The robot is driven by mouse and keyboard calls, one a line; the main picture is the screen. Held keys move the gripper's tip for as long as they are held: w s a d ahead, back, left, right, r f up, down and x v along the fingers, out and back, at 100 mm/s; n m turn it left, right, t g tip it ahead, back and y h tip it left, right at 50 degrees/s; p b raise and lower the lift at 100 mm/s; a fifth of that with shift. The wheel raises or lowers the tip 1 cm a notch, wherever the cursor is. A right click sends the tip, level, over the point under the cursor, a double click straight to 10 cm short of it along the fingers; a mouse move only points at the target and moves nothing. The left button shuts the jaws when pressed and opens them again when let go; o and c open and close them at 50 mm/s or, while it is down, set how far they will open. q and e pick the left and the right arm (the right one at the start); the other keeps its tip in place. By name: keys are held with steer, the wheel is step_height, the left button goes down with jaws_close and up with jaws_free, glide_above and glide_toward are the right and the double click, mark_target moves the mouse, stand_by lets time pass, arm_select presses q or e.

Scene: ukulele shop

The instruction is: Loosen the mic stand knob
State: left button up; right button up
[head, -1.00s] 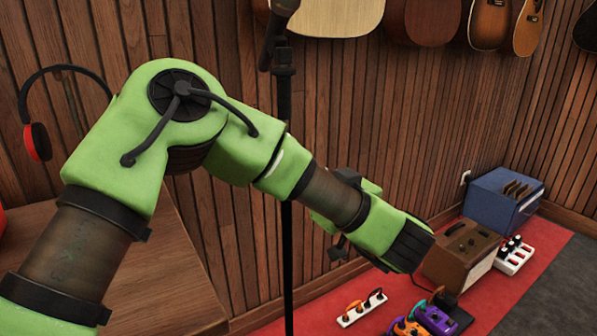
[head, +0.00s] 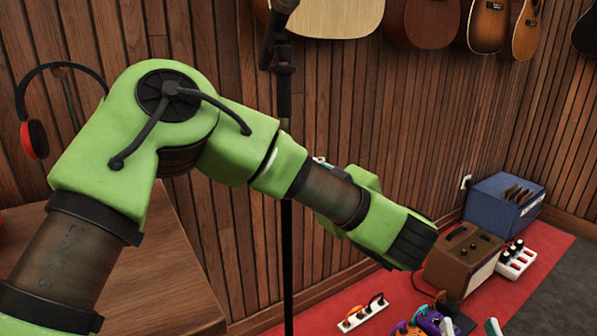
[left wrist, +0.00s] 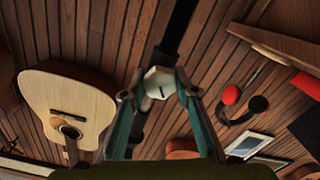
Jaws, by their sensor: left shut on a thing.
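The mic stand is a thin black upright pole (head: 287,245) in the head view, partly behind my left arm. In the left wrist view its dark pole (left wrist: 180,28) runs from the top down behind the knob. The mic stand knob (left wrist: 160,82) is pale and faceted, with a dark line on its face. My left gripper (left wrist: 159,94) has its teal fingers on either side of the knob and is shut on it. My left arm hides the knob in the head view.
Guitars (head: 435,18) hang on the wood wall. A brown amp (head: 462,258), a blue case (head: 503,204) and several pedals (head: 363,310) stand on the red carpet at right. A wooden counter (head: 165,270) is at left, below hanging headphones (head: 38,138).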

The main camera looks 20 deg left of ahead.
stand_by(0.3)
arm_select(q)
steer(key=o, duration=1.1)
steer(key=v, duration=1.2)
steer(key=shift+f, duration=0.1)
